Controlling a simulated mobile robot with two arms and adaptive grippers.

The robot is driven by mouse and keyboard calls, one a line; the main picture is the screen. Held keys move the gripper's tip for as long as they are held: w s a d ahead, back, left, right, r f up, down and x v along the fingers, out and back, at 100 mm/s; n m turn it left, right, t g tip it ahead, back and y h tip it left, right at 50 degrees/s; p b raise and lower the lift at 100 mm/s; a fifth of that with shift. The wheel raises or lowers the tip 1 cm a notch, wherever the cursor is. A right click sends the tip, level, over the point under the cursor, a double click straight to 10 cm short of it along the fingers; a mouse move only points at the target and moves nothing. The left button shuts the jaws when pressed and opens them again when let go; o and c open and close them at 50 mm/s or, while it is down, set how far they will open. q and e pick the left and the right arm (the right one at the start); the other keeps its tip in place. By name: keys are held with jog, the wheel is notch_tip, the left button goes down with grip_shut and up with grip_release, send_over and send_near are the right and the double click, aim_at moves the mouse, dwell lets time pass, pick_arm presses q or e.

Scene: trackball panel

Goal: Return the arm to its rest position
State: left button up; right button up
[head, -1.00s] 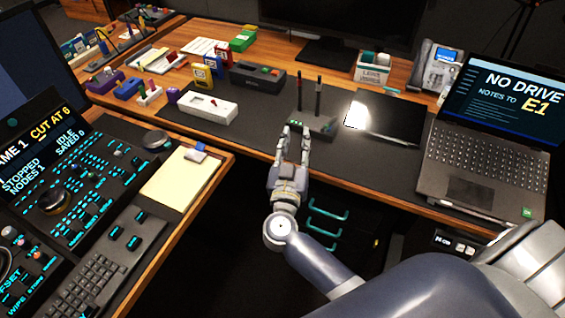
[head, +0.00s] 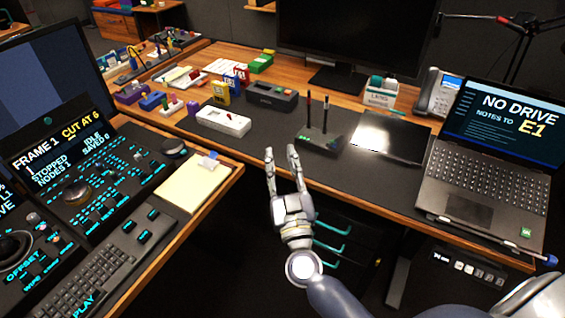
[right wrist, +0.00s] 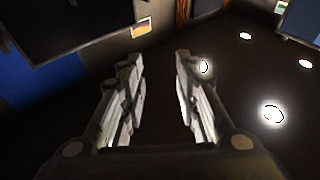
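My right gripper (head: 281,158) is in the middle of the head view, in front of the wooden desk's near edge, with its fingers pointing up and away. In the right wrist view its two fingers (right wrist: 160,62) stand apart with nothing between them, so it is open and empty. My right arm comes in from the lower right. My left gripper is not in view.
The desk carries a pen stand (head: 318,140), a black tablet (head: 385,138), a laptop (head: 485,150), a white device (head: 223,121) and a monitor (head: 345,40). A yellow notepad (head: 190,185) lies beside the panel. Drawers with teal handles (head: 330,248) are under the desk. Dark floor shows between.

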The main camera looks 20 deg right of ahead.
jog(key=s+a+f+n+g+y, duration=0.1)
jog(key=a+f+n+g+y, duration=0.15)
jog(key=f, duration=1.05)
jog(key=s+a+f+n+g+y, duration=0.1)
jog(key=f+n+g+y, duration=0.15)
jog(key=f, duration=0.95)
jog(key=s+f+g+y+p, duration=0.1)
jog(key=s+f+g, duration=0.1)
jog(key=s+f, duration=0.45)
jog(key=s+f+g, duration=0.3)
jog(key=f, duration=0.7)
jog(key=s+d+f+g, duration=0.2)
jog(key=s+f, duration=0.4)
jog(key=s, duration=0.5)
jog(key=s+d+f+g+h, duration=0.1)
jog(key=s+d+f+g, duration=0.2)
jog(key=s+f, duration=0.3)
jog(key=s+d+f+m+g+h+p, duration=0.1)
jog(key=s+d+f+g, duration=0.2)
jog(key=s, duration=1.4)
notch_tip(320, 180, down, 4)
jog(key=shift+f+g, duration=0.1)
jog(key=shift+g, duration=0.9)
